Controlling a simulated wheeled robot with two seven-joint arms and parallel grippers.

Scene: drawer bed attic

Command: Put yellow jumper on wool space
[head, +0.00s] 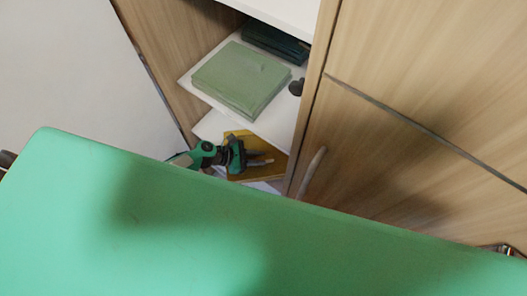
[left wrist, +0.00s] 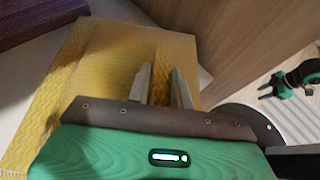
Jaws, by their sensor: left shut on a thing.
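The yellow jumper (head: 236,137) is folded flat inside the open wardrobe, at the level of the lower white shelf. It fills much of the left wrist view (left wrist: 95,60). My left gripper (head: 262,158) reaches into the wardrobe at the jumper. Its two fingers (left wrist: 163,80) are close together on the jumper, shut on it. The fingertips' exact grip is hard to see. A green and black jointed part (left wrist: 290,82) shows at the right of the left wrist view; I cannot tell whether it is my right gripper. No label marks a wool space.
A folded green garment (head: 240,76) lies on the upper white shelf (head: 203,97), with a dark folded item (head: 275,42) behind it. A dark purple folded cloth (left wrist: 38,18) shows beside the jumper. A closed wooden door with a handle (head: 312,172) stands right of the opening.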

